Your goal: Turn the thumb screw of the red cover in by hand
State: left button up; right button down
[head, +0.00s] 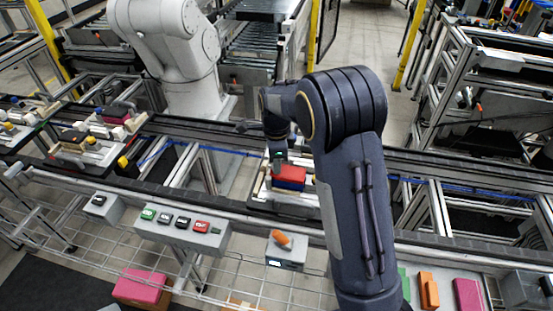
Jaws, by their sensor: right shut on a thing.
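The red cover (290,177) lies on a pale fixture on the conveyor, just left of my right forearm. My right gripper (278,163) points down at the cover's upper left end, with its jaws shut. The thumb screw is hidden at the fingertips, and the jaws appear to be closed on it. My right arm covers the area right of the fixture. My left gripper is not in view.
A control box with several coloured buttons (181,233) and a box with an orange switch (285,249) stand in front of the conveyor. Other pallets with fixtures (90,143) are at the left. A white robot arm (188,60) stands behind the conveyor.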

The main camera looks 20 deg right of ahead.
jog(key=shift+m, duration=0.5)
jog(key=c, duration=1.2)
grip_release()
notch_tip(320, 180, up, 8)
jog(key=shift+f+b, duration=0.1)
jog(key=shift+b, duration=0.3)
